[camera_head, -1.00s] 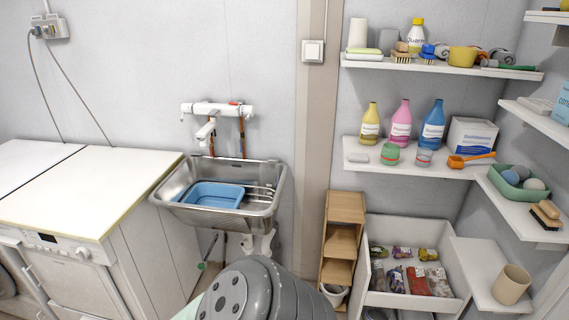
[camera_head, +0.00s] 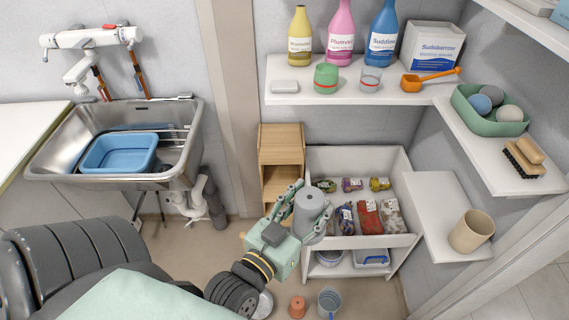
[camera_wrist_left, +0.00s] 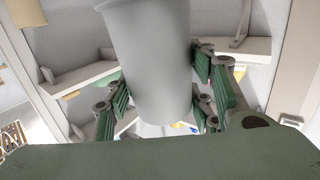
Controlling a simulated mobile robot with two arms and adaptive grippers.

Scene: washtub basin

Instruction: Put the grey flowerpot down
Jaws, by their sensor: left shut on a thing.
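The grey flowerpot (camera_head: 309,206) is held by my left gripper (camera_head: 305,214), in front of the open white drawer. A flat end with a small dark spot faces up toward the head camera. In the left wrist view the flowerpot (camera_wrist_left: 157,65) fills the upper middle. The green-padded fingers of my left gripper (camera_wrist_left: 160,98) close on it from both sides. The pot appears held in the air, clear of any surface. My right gripper is not in view.
The white drawer (camera_head: 362,242) holds several packets. A tan cup (camera_head: 471,231) stands on the low right shelf (camera_head: 437,194). An orange pot (camera_head: 298,306) and a blue-grey container (camera_head: 329,302) are on the floor. A sink (camera_head: 52,163) with a blue basin (camera_head: 119,153) is at left.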

